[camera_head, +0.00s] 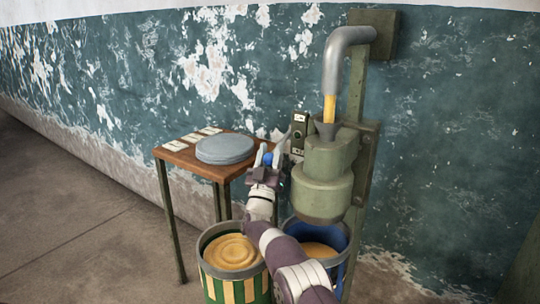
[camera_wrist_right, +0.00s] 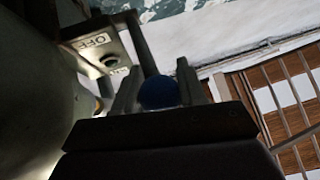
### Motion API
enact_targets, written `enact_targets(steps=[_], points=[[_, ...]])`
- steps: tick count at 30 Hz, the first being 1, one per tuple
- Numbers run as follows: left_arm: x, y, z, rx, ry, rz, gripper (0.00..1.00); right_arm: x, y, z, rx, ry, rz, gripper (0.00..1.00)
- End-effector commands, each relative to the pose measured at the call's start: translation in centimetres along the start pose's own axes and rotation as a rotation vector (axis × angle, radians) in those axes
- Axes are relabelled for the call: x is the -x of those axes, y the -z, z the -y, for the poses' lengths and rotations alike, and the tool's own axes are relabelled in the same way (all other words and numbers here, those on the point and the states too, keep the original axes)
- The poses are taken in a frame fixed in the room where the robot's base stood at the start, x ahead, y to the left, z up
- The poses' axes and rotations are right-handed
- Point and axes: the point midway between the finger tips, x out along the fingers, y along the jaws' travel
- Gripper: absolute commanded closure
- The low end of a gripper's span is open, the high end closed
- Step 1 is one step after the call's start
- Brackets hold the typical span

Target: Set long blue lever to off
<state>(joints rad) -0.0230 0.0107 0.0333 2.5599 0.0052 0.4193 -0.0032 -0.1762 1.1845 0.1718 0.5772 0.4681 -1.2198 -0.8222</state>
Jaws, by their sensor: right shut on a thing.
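The long blue lever's round blue knob (camera_head: 267,159) sits between the fingers of my right gripper (camera_head: 268,157), left of the green machine (camera_head: 322,170). In the right wrist view the blue knob (camera_wrist_right: 158,93) lies between the two upright fingers, and my gripper is shut on it. A dark rod (camera_wrist_right: 141,42) rises behind the knob. A pale switch plate (camera_wrist_right: 105,52) with an OFF label is beside the rod. It also shows in the head view as a small plate (camera_head: 299,130) on the machine's left side. My left gripper is not in view.
A wooden table (camera_head: 175,152) left of the machine carries grey round lids (camera_head: 225,149) and several cards. A green-and-yellow striped drum (camera_head: 211,283) and a blue drum (camera_head: 338,237) stand below. A grey pipe (camera_head: 335,60) with yellow material points into the machine's funnel (camera_head: 327,130).

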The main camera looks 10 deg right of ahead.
Motion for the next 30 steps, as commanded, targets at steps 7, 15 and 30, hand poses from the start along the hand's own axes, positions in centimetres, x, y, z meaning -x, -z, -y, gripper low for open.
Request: enact_targets(steps=[7, 15, 30], points=[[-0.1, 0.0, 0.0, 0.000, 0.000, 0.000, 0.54, 0.8, -1.4, 0.3, 0.004, 0.012, 0.030, 1.00], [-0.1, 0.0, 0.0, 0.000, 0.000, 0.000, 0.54, 0.6, -1.1, 0.2, 0.003, 0.009, 0.022, 0.36], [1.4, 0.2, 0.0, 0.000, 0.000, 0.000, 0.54, 6.2, -0.7, 0.1, 0.004, 0.009, 0.021, 0.36]])
